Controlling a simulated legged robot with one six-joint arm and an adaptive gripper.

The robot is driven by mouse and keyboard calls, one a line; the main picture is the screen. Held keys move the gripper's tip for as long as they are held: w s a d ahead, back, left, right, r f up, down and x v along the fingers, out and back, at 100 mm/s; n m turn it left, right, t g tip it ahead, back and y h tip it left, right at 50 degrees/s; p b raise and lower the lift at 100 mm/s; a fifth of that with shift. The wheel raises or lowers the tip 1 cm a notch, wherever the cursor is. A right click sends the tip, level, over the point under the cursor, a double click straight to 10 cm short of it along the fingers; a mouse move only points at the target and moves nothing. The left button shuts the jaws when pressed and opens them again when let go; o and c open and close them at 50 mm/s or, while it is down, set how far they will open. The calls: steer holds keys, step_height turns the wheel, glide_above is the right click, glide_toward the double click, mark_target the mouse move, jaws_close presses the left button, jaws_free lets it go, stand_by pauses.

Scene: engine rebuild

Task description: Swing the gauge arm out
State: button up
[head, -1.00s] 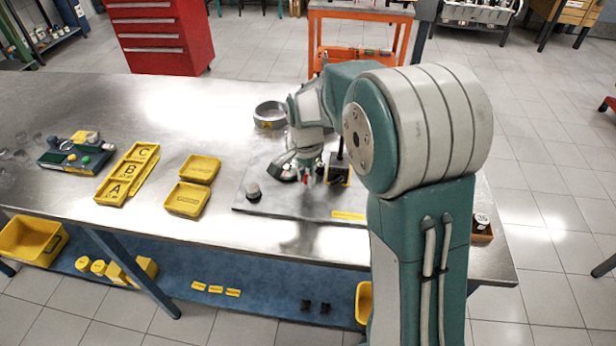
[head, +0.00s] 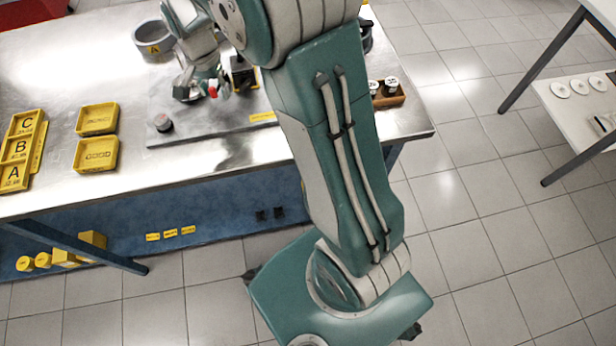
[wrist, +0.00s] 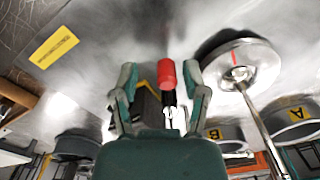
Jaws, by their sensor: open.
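A red cylindrical knob (wrist: 166,72) shows in the wrist view, with a dark stem behind it. My gripper (wrist: 162,82) is open, with one finger on each side of the knob and visible gaps. A round metal disc with a red mark (wrist: 240,62) and a long thin rod (wrist: 265,130) is to the right; I cannot tell how it joins the knob. In the head view my gripper (head: 207,92) is low over a grey plate (head: 185,130), beside a dark block (head: 242,72). The red knob (head: 212,91) is small there, and my arm hides part of the setup.
A metal ring marked A (head: 153,38) stands behind the plate. Yellow trays (head: 97,119) lie further left on the steel bench (head: 60,120). A wooden holder (head: 388,95) is at the right end.

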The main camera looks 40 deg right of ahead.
steer(key=d+n, duration=0.1)
steer(key=s+n, duration=0.1)
steer(key=n, duration=0.1)
steer(key=shift+d, duration=0.35)
step_height(320, 180, up, 16)
steer(key=s+n+t, duration=0.5)
steer(key=s+n, duration=0.1)
steer(key=s, duration=1.6)
steer(key=shift+s+f+n+t, duration=0.3)
steer(key=shift+s+f, duration=0.05)
steer(key=shift+f, duration=0.1)
steer(key=shift+s+f, duration=0.15)
steer(key=shift+s, duration=0.05)
